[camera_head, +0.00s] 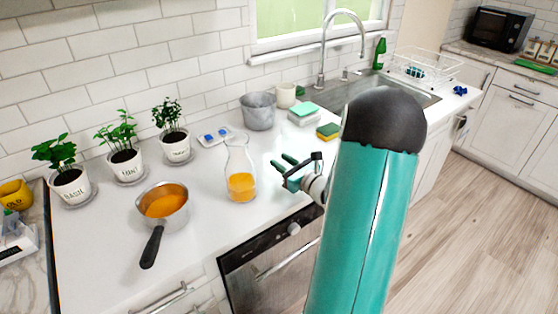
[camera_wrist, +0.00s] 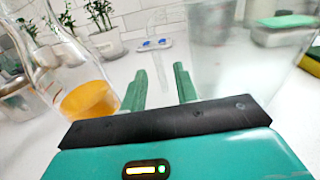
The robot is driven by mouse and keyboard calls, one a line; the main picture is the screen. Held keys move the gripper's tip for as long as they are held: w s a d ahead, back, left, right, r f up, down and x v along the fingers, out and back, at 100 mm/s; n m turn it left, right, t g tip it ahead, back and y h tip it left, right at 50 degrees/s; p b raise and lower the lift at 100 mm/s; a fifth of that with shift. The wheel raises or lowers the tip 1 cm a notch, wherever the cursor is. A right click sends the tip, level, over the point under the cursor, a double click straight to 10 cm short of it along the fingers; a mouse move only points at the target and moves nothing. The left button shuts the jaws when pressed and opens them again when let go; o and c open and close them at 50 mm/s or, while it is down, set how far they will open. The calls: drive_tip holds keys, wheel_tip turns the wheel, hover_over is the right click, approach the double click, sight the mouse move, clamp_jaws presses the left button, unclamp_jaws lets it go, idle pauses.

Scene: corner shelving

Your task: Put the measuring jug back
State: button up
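A grey, see-through-looking vessel (camera_head: 258,112), which I take for the measuring jug, stands upright on the white counter near the back wall. In the wrist view it shows large and blurred (camera_wrist: 235,60) at right of centre, with a pale handle-like strip on its left side. My gripper (camera_head: 282,167) is in front of it, above the counter, apart from it in the head view. In the wrist view my two green fingers (camera_wrist: 160,85) are spread with nothing held between them. A glass carafe with orange liquid (camera_head: 241,185) stands just left of my gripper; it also shows in the wrist view (camera_wrist: 90,100).
A pan of orange liquid (camera_head: 163,203) and several potted herbs (camera_head: 122,160) stand to the left. A small tray with blue pieces (camera_head: 213,137), a cream mug (camera_head: 286,95), sponges (camera_head: 328,131) and a stacked container (camera_head: 304,115) sit nearby. The sink (camera_head: 365,90) lies right.

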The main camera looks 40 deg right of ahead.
drive_tip(key=s, duration=1)
drive_tip(key=shift+a+r, duration=0.1)
drive_tip(key=w+a+r+n+g+y, duration=0.1)
drive_tip(key=a+r+n+g+y, duration=0.15)
drive_tip(key=a+n, duration=0.5)
drive_tip(key=a+r+n+g+y, duration=0.1)
drive_tip(key=a+n+g+y, duration=0.3)
drive_tip(key=a, duration=0.7)
drive_tip(key=w+a+r+n+g+y, duration=0.1)
drive_tip(key=a+r+n+g+y, duration=0.2)
drive_tip(key=a+n, duration=0.45)
drive_tip(key=s+a+r+n+g+h, duration=0.1)
drive_tip(key=s+a+r+n+h, duration=0.2)
drive_tip(key=n, duration=0.5)
drive_tip(key=s+a+r+n+g+h, duration=0.1)
drive_tip(key=s+a+r+n+h, duration=0.2)
drive_tip(key=s+a+n+h, duration=0.2)
drive_tip(key=shift+s+a+n+g+h, duration=0.35)
drive_tip(key=shift+s+n+h, duration=0.35)
drive_tip(key=shift+n, duration=1.2)
drive_tip(key=shift+s, duration=0.2)
